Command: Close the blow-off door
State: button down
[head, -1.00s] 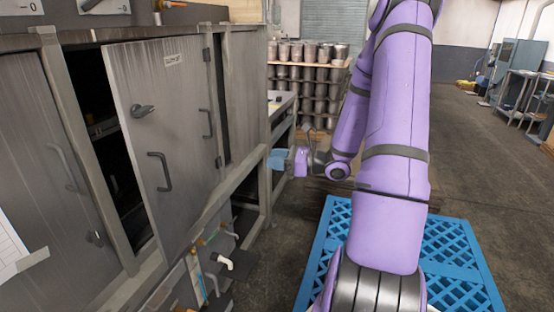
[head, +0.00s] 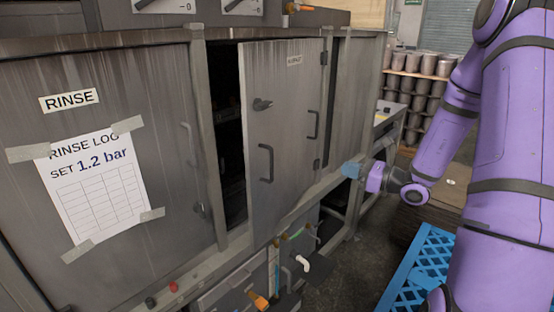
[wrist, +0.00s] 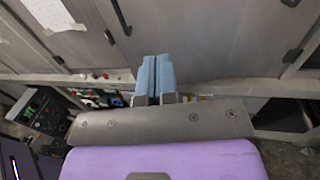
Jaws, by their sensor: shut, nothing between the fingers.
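In the wrist view the blue fingers (wrist: 155,75) are together and empty, in front of grey panels.
The rinse door (head: 100,190), with a taped log sheet (head: 98,190), is on the left. Pipes and a white elbow (head: 302,263) stick out below the door. A blue pallet (head: 415,268) lies on the floor at right. Stacked metal pots (head: 425,70) stand behind.

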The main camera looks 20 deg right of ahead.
send_near(266, 156)
jog(key=shift+n, duration=0.3)
jog(key=x, duration=0.7)
jog(key=shift+w, duration=0.15)
jog(key=shift+w+a, duration=0.1)
